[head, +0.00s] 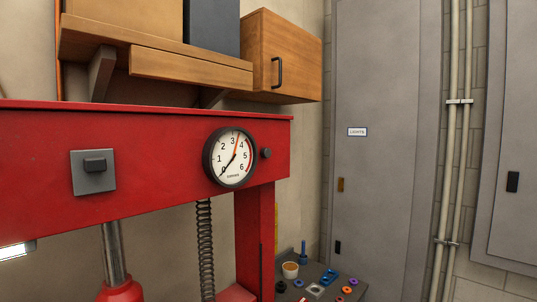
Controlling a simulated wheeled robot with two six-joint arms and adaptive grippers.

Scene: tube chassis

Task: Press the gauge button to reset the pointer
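A round gauge (230,157) with a black rim and white face is mounted on the front of a red press beam (150,140). Its dial reads from 0 to 6. A black needle points down-left near 0, and an orange pointer (237,142) points up between 3 and 4. A small dark round button (266,153) sticks out just right of the gauge. Neither of my grippers is in view, and nothing touches the gauge or button.
A grey plate with a dark switch (94,165) sits left on the beam. A wooden shelf (190,68) and cabinet (285,55) overhang above. A bench (335,284) with small coloured parts stands below right. Space before the gauge looks clear.

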